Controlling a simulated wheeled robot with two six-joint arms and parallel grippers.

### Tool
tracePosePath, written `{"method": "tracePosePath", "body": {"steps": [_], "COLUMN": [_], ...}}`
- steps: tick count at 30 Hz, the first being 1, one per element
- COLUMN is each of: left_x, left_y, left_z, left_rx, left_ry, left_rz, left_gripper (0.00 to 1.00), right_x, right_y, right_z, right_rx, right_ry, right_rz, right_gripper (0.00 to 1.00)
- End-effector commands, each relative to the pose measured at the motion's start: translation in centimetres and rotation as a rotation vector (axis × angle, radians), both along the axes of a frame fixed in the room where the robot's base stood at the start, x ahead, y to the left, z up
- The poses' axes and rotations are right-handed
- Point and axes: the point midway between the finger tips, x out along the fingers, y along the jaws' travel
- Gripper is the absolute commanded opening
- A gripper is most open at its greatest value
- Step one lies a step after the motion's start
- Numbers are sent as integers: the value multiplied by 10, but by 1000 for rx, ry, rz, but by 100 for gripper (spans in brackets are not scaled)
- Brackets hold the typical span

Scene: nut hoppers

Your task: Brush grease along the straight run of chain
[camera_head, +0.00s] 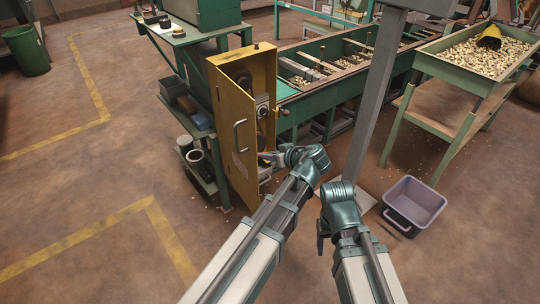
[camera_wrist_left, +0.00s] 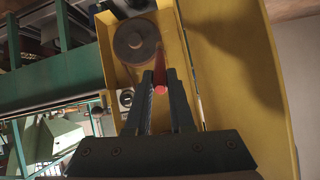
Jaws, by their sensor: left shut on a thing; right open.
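A tall yellow housing (camera_head: 263,70) stands open at the end of the green machine, and a dark round wheel (camera_wrist_left: 137,42) shows inside it in the left wrist view. The chain run is too dark and small to make out clearly. My left gripper (camera_head: 266,156) is at the lower part of the housing's opening. In the left wrist view its fingers (camera_wrist_left: 160,90) are shut on a red, rod-like handle (camera_wrist_left: 160,88). The handle points away into the housing, and its far end is hard to see. My right gripper (camera_head: 321,238) is open and empty, low in front of the column.
The yellow door (camera_head: 233,138) with a pale handle hangs open on the left. A grey column (camera_head: 372,105) stands right of my left arm. A grey-purple bin (camera_head: 414,203) sits on the floor at right. Shelves with pots (camera_head: 196,161) stand left. The front-left floor is free.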

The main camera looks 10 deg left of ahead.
Motion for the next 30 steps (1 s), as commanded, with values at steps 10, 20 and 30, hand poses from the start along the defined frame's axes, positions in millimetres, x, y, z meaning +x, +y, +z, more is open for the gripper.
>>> {"method": "tracePosePath", "body": {"steps": [10, 20, 30], "left_x": [-13, -19, -19], "left_y": [-17, -25, -26], "left_z": [0, 0, 0], "left_rx": [0, 0, 0], "left_ry": [0, 0, 0], "left_rz": [-1, -4, -6], "left_gripper": [0, 0, 0], "right_x": [0, 2, 4], "right_y": [0, 1, 4], "right_z": [0, 0, 0], "right_rx": [0, 0, 0], "right_ry": [0, 0, 0], "right_rz": [0, 2, 5], "right_gripper": [64, 64, 64]}}
